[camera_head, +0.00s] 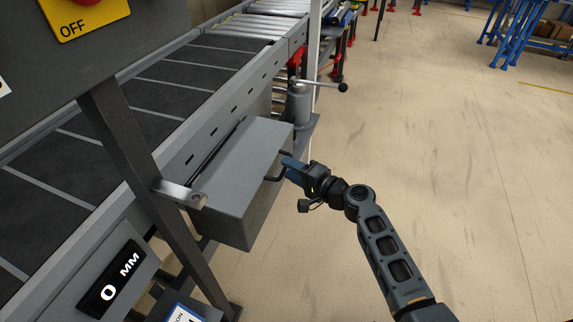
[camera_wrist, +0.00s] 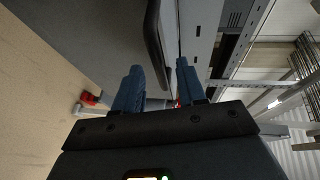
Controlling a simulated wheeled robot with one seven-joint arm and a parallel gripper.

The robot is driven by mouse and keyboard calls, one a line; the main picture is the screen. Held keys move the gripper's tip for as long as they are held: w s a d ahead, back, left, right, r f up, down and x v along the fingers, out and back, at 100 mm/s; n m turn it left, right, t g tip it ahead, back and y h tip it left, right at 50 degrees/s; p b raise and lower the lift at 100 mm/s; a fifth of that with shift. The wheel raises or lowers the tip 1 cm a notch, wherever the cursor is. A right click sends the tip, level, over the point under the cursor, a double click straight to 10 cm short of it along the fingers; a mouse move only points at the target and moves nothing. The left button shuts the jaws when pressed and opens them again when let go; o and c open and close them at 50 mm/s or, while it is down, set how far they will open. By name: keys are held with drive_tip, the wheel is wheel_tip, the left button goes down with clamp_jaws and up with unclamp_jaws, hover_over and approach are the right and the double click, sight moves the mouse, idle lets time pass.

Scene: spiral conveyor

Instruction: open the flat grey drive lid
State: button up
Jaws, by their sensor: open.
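The flat grey drive lid (camera_head: 238,150) tops a grey box on the side of the conveyor and lies closed, as far as I can tell. A dark bar handle (camera_head: 273,179) sticks out at the box's right end. My gripper (camera_head: 288,167) is at this handle, with its blue fingers open. In the wrist view the handle (camera_wrist: 154,40) shows between the two open fingertips (camera_wrist: 160,70); I cannot tell whether either finger touches it. A grey face of the box or lid (camera_wrist: 90,35) fills the upper left there.
The conveyor belt (camera_head: 165,85) runs behind the box. A dark post (camera_head: 135,165) and a metal bracket (camera_head: 180,193) stand at its left. The floor (camera_head: 440,140) to the right is clear.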

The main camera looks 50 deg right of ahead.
drive_tip(key=shift+w+f, duration=0.2)
drive_tip(key=shift+w, duration=1.05)
drive_tip(key=shift+c, duration=0.5)
clamp_jaws()
